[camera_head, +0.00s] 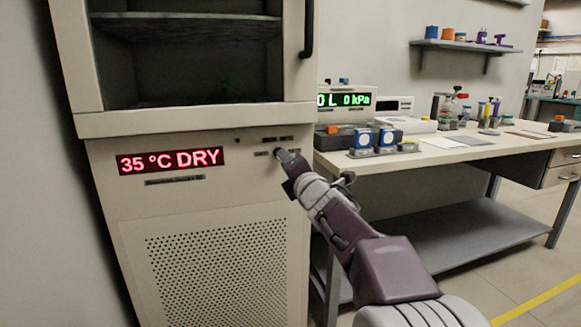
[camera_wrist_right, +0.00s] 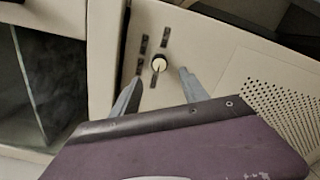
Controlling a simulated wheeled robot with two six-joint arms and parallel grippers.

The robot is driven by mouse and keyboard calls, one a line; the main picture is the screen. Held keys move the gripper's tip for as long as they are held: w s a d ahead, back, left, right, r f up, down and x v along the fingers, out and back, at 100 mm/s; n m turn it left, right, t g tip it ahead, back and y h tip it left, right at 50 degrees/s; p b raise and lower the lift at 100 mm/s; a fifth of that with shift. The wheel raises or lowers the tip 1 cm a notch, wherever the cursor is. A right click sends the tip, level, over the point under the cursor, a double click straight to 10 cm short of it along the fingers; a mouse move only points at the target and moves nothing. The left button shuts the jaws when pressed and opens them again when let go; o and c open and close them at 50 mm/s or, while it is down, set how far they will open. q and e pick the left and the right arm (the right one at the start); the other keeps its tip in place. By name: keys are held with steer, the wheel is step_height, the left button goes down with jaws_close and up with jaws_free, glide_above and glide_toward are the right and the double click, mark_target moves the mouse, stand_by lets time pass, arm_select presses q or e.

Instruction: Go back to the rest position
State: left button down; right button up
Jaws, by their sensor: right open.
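My right arm reaches in from the lower right in the head view, and its gripper (camera_head: 284,157) is close to the front panel of the beige oven cabinet (camera_head: 130,210). In the right wrist view the two grey fingers of this gripper (camera_wrist_right: 160,92) are spread, with nothing between them. A round knob (camera_wrist_right: 159,64) with a pale face sits on the panel just beyond the fingertips, apart from them. In the head view the gripper partly covers the knob area. My left gripper is not in view.
A red display (camera_head: 171,160) reads 35 °C DRY. A wall shelf (camera_head: 455,44) hangs behind.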

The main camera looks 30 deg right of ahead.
steer(key=shift+s+a, duration=0.15)
steer(key=shift+s, duration=0.4)
